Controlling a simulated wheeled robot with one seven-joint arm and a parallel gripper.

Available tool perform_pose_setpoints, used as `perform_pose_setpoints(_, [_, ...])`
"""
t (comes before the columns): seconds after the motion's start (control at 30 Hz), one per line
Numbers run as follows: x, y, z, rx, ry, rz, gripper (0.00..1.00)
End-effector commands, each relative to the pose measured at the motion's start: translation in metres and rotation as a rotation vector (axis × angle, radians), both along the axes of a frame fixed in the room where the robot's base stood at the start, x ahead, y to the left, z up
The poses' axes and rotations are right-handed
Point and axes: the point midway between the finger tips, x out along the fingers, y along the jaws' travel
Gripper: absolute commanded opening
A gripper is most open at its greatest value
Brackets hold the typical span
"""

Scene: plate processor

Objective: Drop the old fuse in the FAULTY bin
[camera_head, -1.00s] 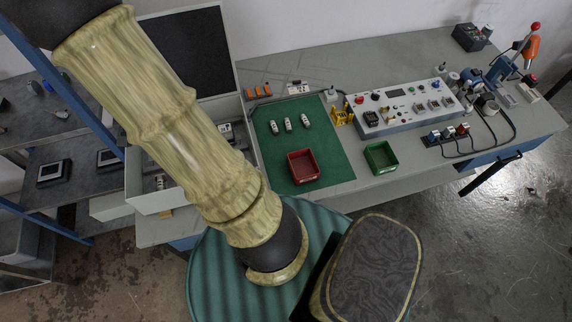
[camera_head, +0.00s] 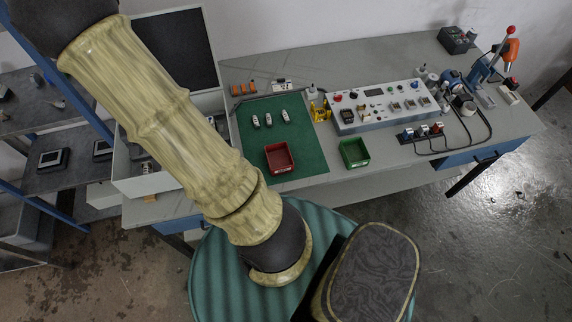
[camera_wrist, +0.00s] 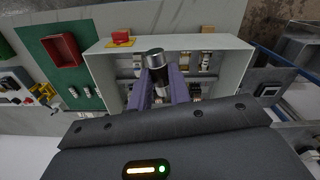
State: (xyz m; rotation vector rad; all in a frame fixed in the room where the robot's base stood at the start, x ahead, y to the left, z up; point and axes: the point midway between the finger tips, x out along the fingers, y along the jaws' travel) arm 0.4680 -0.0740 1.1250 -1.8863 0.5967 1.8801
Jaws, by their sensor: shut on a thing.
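In the wrist view my gripper (camera_wrist: 164,88) is shut on the old fuse (camera_wrist: 154,58), a cylinder with a shiny silver cap and a darker body between the purple fingers. The fuse is in front of the open cabinet (camera_wrist: 98,72), apart from the bins. A red bin (camera_head: 280,170) stands on the green mat in the head view and looks empty; its small label is unreadable. It also shows at the upper left of the wrist view (camera_wrist: 76,50). In the head view my arm hides the gripper and fuse.
A green bin (camera_head: 354,153) stands right of the green mat (camera_head: 312,163). Several small white parts (camera_head: 269,120) lie on the mat. A control panel (camera_head: 385,107) stands behind the green bin. The cabinet's open door (camera_head: 176,50) rises at the bench's left end.

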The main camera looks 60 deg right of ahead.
Motion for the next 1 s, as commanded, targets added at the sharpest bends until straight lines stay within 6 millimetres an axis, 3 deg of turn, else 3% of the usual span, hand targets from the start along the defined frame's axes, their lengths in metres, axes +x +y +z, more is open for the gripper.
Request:
perform_pose_setpoints(0.47, [0.017, 0.030, -0.067, -0.003, 0.008, 0.266, 0.00])
perform_pose_setpoints(0.8, [0.023, 0.069, -0.145, 0.011, 0.005, 0.564, 0.00])
perform_pose_setpoints(1.0, [0.023, 0.074, -0.155, 0.013, 0.001, 0.605, 0.00])
